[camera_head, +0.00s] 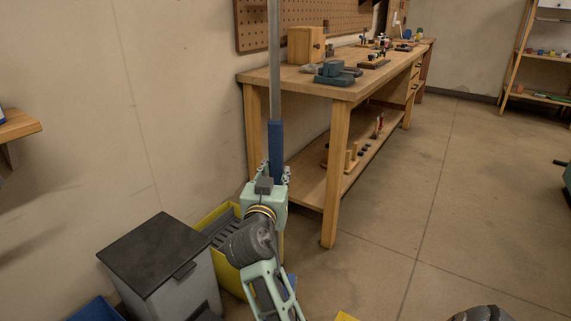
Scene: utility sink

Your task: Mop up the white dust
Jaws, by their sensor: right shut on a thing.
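My right gripper (277,174) is shut on the blue grip of an upright mop handle (275,70). The grey pole rises from the grip past the top edge of the picture. The lower end of the mop is hidden behind my gripper and arm. A yellow mop bucket (232,279) with a grey slatted wringer stands on the floor just below and behind my right gripper. I cannot tell whether the mop head is inside it. No white dust can be made out on the visible floor. My left gripper is not in view.
A grey bin with a dark lid (155,251) stands left of the bucket, against the wall. A wooden workbench (289,84) with tools and a lower shelf stands behind. A shelf unit (543,58) is at the far right. The concrete floor (455,200) right of the bench is mostly clear.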

